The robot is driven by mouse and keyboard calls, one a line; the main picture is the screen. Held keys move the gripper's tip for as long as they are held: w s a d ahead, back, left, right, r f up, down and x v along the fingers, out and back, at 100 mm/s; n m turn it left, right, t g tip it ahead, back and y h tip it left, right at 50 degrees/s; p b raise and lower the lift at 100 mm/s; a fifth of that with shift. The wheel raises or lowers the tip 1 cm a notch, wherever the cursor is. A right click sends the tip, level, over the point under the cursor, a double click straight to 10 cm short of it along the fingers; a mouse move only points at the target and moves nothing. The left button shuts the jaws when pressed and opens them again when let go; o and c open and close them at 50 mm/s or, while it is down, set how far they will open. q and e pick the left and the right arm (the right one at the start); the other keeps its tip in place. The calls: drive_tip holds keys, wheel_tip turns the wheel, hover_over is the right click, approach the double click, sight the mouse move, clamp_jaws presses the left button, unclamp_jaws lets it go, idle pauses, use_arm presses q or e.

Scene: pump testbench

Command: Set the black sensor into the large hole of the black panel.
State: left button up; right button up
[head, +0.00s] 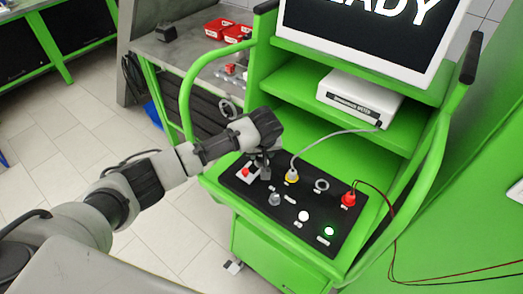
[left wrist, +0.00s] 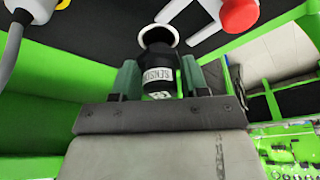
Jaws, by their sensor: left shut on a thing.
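The black sensor (left wrist: 158,75), with a white "SENSOR" label band, is between the green fingertips of my left gripper (left wrist: 160,82), which is shut on it. In the left wrist view its dark end overlaps a white-rimmed hole (left wrist: 175,34) in the black panel; I cannot tell if it is in the hole or just before it. In the head view the black panel (head: 285,228) lies tilted on the green bench. My left gripper (head: 264,174) is over its upper left part, hiding the hole and most of the sensor. My right gripper is not in view.
A red button on a white box (head: 245,173) is close left of my gripper. A yellow plug with a grey cable (head: 291,176) is close right. A shelf holds a white device (head: 358,98).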

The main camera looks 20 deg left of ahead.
use_arm(q)
drive_tip(key=shift+p, duration=0.45)
drive_tip(key=shift+f+b, duration=0.35)
drive_tip(key=shift+f, duration=0.3)
idle(0.6)
drive_tip(key=shift+r, duration=0.1)
idle(0.4)
drive_tip(key=shift+r+p, duration=0.6)
drive_tip(key=shift+p, duration=0.3)
drive_tip(key=o, duration=1.5)
drive_tip(key=shift+c, duration=0.2)
